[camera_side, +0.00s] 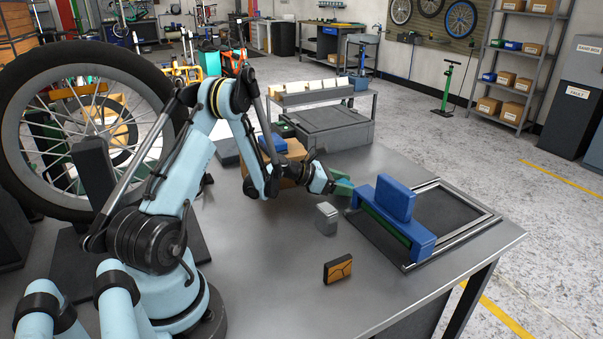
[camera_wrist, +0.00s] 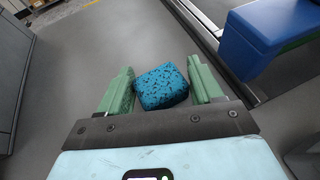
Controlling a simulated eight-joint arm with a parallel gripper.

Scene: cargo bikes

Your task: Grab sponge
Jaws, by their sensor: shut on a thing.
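The sponge (camera_wrist: 161,88) is a blue block with dark speckles, in the wrist view. It sits between the two green fingers of my gripper (camera_wrist: 164,80), which is shut on it. The sponge is slightly turned between the fingers. In the side view my gripper (camera_side: 343,186) is low over the grey table, just left of the metal frame. The sponge cannot be made out there, as the green fingers cover it. Whether it touches the table is unclear.
A metal frame (camera_side: 480,208) with a blue bar and upright blue block (camera_side: 396,198) stands right of my gripper. A small grey block (camera_side: 327,220) and an orange-black box (camera_side: 338,270) lie nearer the camera. A bicycle wheel (camera_side: 20,125) stands left. The front table is mostly clear.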

